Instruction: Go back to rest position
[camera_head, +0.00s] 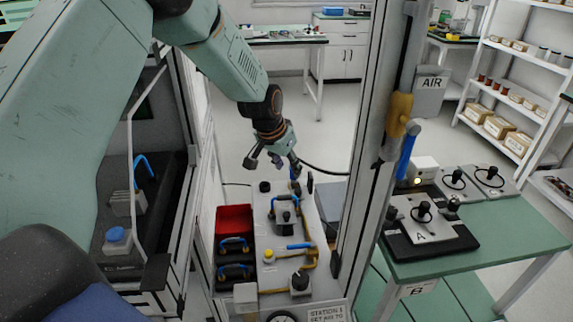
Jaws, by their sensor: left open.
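My left arm comes in from the upper left and reaches across the picture to the middle. My left gripper (274,163) is at its end, pointing down with its fingers spread and empty. It hangs above the far part of the grey station panel (268,288), over a small fixture with a blue handle (285,205). A gap seems to show between the fingers and the fixture, but the exact height is hard to tell. My right gripper is not in view.
A red bin (234,217) sits left of the panel. A post (376,130) with a yellow and blue valve stands just right of it. A green table (480,236) carries a black-knobbed plate (425,224). Shelves (528,72) stand far right.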

